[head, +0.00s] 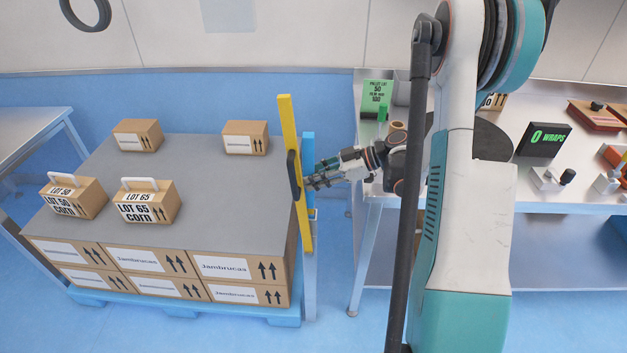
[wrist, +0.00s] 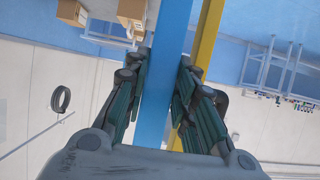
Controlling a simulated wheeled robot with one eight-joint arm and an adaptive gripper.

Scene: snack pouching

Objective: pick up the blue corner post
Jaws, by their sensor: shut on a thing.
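The blue corner post (head: 309,275) stands upright at the right edge of the loaded pallet, partly hidden by a yellow bar (head: 290,130). My gripper (head: 312,181) reaches it from the right, at about its upper part. In the wrist view the blue post (wrist: 170,40) runs between the two fingers of my gripper (wrist: 164,68), which are shut on it. The yellow bar (wrist: 207,40) passes beside the post, behind the right finger. Whether that finger touches the yellow bar cannot be told.
The yellow bar leans slightly and has a dark handle. The pallet (head: 180,307) bears stacked cartons under a grey sheet (head: 190,180), with several small boxes on top. A steel bench (head: 560,208) with devices stands right. Blue floor shows between pallet and bench.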

